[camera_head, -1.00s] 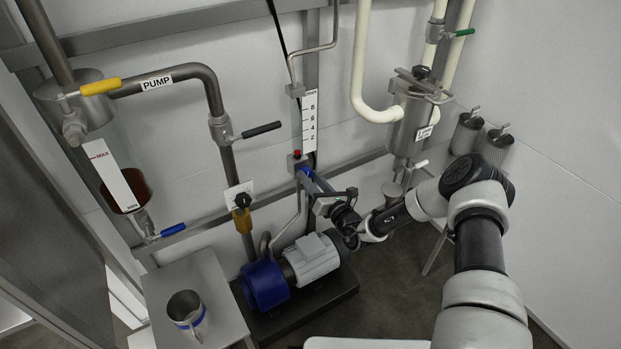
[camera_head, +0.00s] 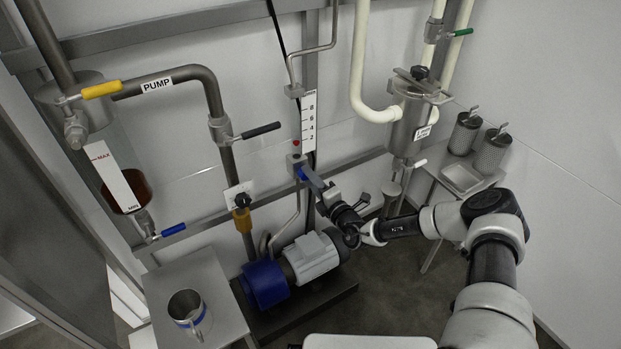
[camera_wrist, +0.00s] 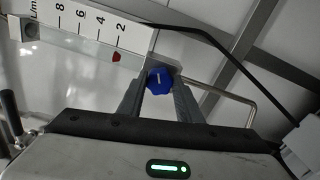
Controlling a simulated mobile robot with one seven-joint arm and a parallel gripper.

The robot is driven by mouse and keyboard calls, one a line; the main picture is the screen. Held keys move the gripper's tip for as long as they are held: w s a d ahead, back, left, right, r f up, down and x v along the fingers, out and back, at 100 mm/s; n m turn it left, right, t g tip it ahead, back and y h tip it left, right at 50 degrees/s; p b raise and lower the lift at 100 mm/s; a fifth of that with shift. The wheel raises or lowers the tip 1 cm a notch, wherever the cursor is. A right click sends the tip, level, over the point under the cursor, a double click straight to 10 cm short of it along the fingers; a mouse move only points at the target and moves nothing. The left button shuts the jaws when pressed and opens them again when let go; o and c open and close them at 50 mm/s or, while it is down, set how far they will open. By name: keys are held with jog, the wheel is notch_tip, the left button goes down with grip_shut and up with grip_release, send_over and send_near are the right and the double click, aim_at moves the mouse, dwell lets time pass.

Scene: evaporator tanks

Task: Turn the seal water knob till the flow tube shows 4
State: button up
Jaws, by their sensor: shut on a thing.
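The blue seal water knob (camera_wrist: 158,80) sits between the fingertips of my gripper (camera_wrist: 159,93) in the wrist view, with a pale mark on its face. My gripper is shut on it. In the head view the knob (camera_head: 300,174) is a small blue patch, mostly covered by my gripper (camera_head: 306,175). The flow tube scale (camera_head: 309,120) stands above it, marked 2 to 8. The red float (camera_head: 297,142) is at about the 2 mark. The wrist view also shows the float (camera_wrist: 116,57) close to 2, on the scale (camera_wrist: 90,25) lying sideways.
A blue and grey pump (camera_head: 290,272) stands below my gripper. A black-handled valve (camera_head: 260,130) is to the left. A steel strainer vessel (camera_head: 408,125) and a side table with a tray (camera_head: 462,178) are at right. A thin steel pipe (camera_wrist: 230,95) runs beside the knob.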

jog(key=m, duration=0.5)
jog(key=shift+s+f+m, duration=0.1)
jog(key=shift+f+m, duration=0.1)
jog(key=shift+m, duration=0.1)
dwell(0.5)
jog(key=o, duration=1)
jog(key=shift+o, duration=0.2)
jog(key=shift+r, duration=0.1)
jog(key=p+v, duration=0.3)
jog(key=v, duration=1.4)
jog(key=shift+d, duration=0.2)
jog(key=shift+s, duration=0.15)
